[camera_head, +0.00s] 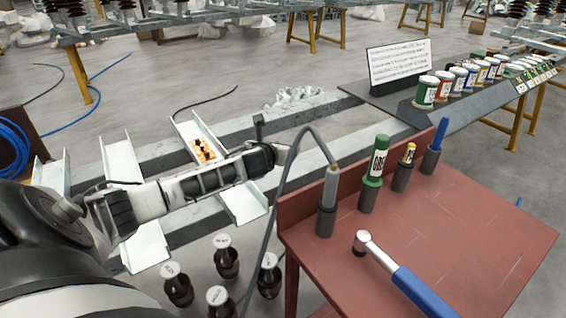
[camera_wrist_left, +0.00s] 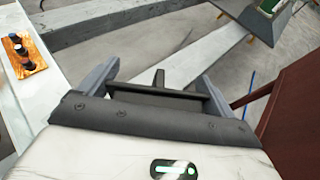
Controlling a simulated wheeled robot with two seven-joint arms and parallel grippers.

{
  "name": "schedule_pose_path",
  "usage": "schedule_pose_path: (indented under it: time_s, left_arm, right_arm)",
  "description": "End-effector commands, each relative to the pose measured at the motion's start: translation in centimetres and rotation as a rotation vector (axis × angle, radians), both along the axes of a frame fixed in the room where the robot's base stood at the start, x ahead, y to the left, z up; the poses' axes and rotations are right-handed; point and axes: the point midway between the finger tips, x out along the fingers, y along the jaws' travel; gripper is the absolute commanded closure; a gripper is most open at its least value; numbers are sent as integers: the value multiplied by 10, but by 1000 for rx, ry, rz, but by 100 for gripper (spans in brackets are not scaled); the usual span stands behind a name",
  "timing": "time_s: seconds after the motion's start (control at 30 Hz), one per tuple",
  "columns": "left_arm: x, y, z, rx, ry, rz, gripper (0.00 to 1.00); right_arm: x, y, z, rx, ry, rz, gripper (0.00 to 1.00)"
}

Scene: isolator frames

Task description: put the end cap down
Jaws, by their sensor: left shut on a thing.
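My left gripper (camera_head: 272,143) reaches in from the left, above the grey beams and left of the red table. In the left wrist view the two grey fingers (camera_wrist_left: 157,85) stand apart with a dark piece (camera_wrist_left: 158,79) between them. I take this piece to be the end cap; it shows as a dark bar with a short upright peg. The fingers are shut on it and hide part of its ends. It is held in the air, and no surface visibly touches it. My right gripper is not in view.
White metal channels (camera_head: 143,245) lie across grey beams (camera_head: 330,125); one carries an orange board (camera_head: 203,150). Dark bottles (camera_head: 178,288) stand below. The red table (camera_head: 460,225) holds a blue-handled tool (camera_head: 420,292), holders with tubes, and a cable. Jars (camera_head: 426,92) line a shelf behind.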

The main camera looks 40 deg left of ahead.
Motion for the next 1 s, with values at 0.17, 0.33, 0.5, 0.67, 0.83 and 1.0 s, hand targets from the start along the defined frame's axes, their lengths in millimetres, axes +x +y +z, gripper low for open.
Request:
schedule_pose_path:
  time_s: [0.17,0.33,0.5,0.67,0.83,1.0]
  left_arm:
    - [32,18,-28,-6,-1,2,33]
    - [51,29,-54,-4,-2,1,33]
    - [60,36,-65,-1,-1,-1,33]
    - [65,38,-78,-3,0,-1,32]
    - [65,38,-101,-4,-1,-2,32]
    - [64,38,-101,1,-1,-2,32]
  right_arm:
    - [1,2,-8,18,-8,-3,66]
    - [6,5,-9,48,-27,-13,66]
    - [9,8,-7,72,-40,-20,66]
    - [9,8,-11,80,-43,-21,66]
    - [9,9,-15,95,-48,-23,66]
    - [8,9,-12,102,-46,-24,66]
